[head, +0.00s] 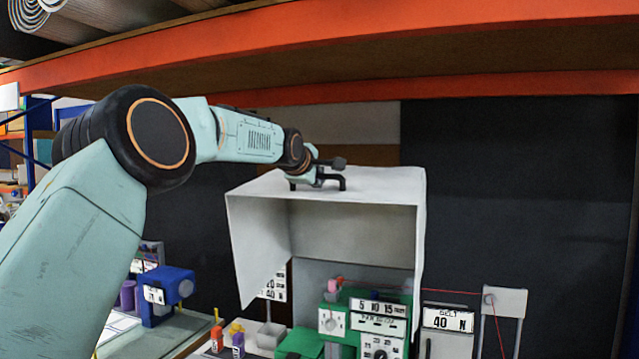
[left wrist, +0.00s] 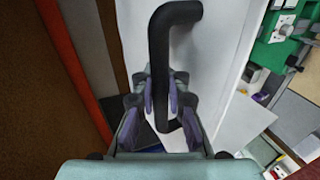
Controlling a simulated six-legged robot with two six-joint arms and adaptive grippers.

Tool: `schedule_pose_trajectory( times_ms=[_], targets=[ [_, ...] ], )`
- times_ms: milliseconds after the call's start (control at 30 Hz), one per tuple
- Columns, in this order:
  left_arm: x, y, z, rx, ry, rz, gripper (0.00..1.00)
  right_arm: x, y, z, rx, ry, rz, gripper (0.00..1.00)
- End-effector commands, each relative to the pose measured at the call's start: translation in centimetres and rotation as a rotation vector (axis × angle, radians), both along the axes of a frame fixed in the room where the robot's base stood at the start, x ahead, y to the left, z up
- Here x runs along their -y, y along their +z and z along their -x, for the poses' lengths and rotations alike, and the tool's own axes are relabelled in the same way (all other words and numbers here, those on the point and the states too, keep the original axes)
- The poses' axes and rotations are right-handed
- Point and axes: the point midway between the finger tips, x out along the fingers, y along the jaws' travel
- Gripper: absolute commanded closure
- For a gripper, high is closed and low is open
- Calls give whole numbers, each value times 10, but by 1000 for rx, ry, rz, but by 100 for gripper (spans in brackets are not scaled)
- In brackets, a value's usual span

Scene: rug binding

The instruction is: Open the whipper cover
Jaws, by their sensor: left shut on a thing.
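The whipper cover (head: 385,187) is a white box-like hood in the middle of the head view, standing over a green machine (head: 375,320) whose dials show below its front edge. A black bar handle (head: 342,183) sits on the cover's top panel. My left gripper (head: 318,176) is at this handle. In the left wrist view the purple-padded fingers (left wrist: 162,105) are closed around the black handle (left wrist: 170,45), with the white cover (left wrist: 215,55) behind it. The fingers hide part of the handle. My right gripper is in neither view.
An orange-edged shelf (head: 450,35) runs overhead, above my left arm. A blue device (head: 165,290) stands at the lower left. A white gauge marked 40 N (head: 447,320) and a grey panel (head: 503,300) with a red thread stand right of the cover.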

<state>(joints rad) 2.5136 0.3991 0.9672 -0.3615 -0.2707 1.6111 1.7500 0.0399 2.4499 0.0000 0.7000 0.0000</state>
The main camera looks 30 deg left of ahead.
Motion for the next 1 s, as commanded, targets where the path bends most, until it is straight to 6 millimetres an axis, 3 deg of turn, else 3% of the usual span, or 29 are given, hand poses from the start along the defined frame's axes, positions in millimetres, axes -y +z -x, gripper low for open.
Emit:
schedule_pose_trajectory(
  times_ms=[33,333,367,667,1000],
  targets=[
    [0,10,1,17,2,-1,100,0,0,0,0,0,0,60],
    [-2,11,0,19,3,-1,100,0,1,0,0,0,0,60],
    [-2,11,0,19,3,-1,89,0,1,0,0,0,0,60],
    [-2,8,-1,13,3,-2,63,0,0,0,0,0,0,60],
    [-2,5,-1,6,2,-1,63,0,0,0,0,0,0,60]
  ],
)
